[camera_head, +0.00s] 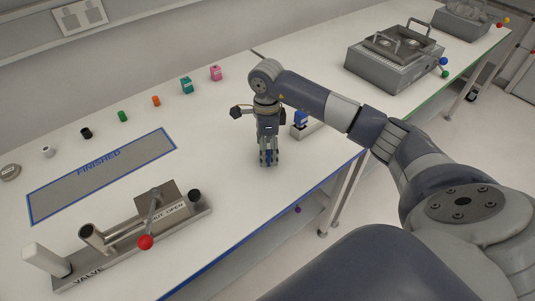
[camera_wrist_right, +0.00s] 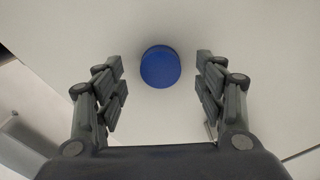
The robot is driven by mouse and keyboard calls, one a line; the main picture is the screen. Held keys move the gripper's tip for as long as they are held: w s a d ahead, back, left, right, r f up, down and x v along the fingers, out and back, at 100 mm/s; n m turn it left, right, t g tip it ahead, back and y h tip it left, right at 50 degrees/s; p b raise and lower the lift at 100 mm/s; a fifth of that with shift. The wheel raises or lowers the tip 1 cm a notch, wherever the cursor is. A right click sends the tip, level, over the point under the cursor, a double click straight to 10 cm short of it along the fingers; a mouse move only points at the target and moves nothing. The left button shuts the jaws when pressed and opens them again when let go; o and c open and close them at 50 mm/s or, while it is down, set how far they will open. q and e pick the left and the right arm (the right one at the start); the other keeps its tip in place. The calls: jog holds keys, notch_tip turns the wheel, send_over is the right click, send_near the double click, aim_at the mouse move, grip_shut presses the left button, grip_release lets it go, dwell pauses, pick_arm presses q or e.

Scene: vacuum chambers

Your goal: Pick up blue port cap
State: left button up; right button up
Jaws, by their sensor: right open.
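The blue port cap (camera_wrist_right: 160,67) shows as a round blue disc on the white surface in the right wrist view. It lies ahead of my right gripper (camera_wrist_right: 160,83), centred between the two fingers, with a clear gap on both sides. The fingers are apart and hold nothing. In the head view my right gripper (camera_head: 268,160) points down low over the white table, and its fingers mostly hide the cap there. My left gripper is not in view.
A small blue object (camera_head: 301,118) on a block stands just right of the gripper. A row of small coloured parts (camera_head: 123,116) lines the back. The FINISHED mat (camera_head: 103,176) and the valve fixture (camera_head: 135,235) are to the left. A grey machine (camera_head: 385,65) stands at back right.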

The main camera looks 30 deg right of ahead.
notch_tip(320, 180, down, 2)
jog(key=shift+f, duration=0.1)
jog(key=c, duration=0.8)
jog(key=shift+c, duration=0.2)
